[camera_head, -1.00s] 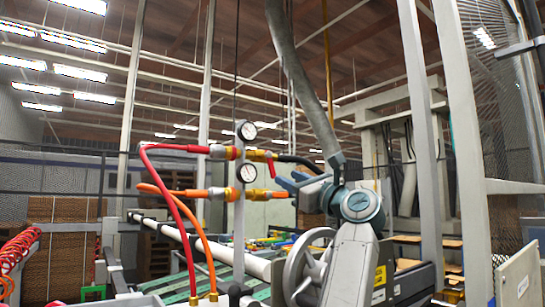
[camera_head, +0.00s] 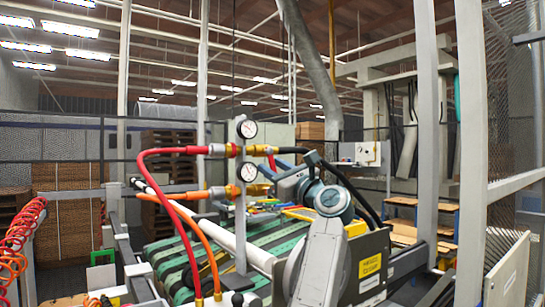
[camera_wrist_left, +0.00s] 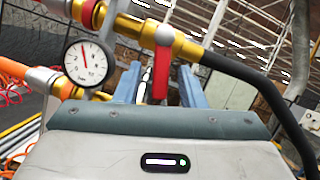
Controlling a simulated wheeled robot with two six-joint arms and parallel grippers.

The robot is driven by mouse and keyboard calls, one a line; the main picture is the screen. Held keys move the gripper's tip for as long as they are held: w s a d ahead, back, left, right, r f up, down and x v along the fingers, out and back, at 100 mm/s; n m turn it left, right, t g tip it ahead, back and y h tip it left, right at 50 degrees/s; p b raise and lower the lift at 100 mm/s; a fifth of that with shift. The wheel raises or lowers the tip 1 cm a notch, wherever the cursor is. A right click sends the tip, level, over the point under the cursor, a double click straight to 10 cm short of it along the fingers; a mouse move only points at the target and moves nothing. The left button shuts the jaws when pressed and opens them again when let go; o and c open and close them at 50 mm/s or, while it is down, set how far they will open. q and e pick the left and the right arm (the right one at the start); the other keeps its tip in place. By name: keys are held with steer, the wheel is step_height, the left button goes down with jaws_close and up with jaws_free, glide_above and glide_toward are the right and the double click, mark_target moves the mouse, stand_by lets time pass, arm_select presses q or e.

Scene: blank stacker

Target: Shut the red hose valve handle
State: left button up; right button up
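The red valve handle (camera_head: 272,163) hangs down from the brass fitting of the upper red hose line. In the left wrist view, the red handle (camera_wrist_left: 161,70) is seen large, pointing down from the brass valve (camera_wrist_left: 180,42). My left gripper (camera_head: 276,179) is close to it, its blue fingers reaching left toward the handle. In the wrist view, the left gripper's fingers (camera_wrist_left: 158,84) are apart, one on each side of the handle, with gaps visible on both sides. Whether the handle lies fully between the fingertips in depth is unclear. My right gripper is not in view.
Two pressure gauges (camera_head: 247,129) sit on a grey post beside the valves. A green striped conveyor (camera_head: 285,237) lies below.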

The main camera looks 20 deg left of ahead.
arm_select(q)
steer(key=shift+w+a+r, duration=0.15)
steer(key=shift+w+a, duration=0.1)
steer(key=shift+a, duration=0.1)
steer(key=shift+s+d, duration=0.1)
steer(key=shift+d, duration=0.1)
steer(key=shift+c, duration=0.3)
jaws_close()
steer(key=shift+s+a+m+t+b, duration=0.15)
steer(key=shift+m+t+b, duration=0.15)
steer(key=shift+m, duration=0.3)
steer(key=shift+s+a+m+t+b, duration=0.1)
steer(key=shift+a+m+t+b, duration=0.15)
steer(key=shift+m, duration=0.35)
steer(key=shift+s+m+t+h, duration=0.2)
steer(key=shift+m+t+h, duration=0.5)
steer(key=shift+m, duration=0.7)
steer(key=shift+o, duration=0.3)
jaws_free()
steer(key=shift+a, duration=0.1)
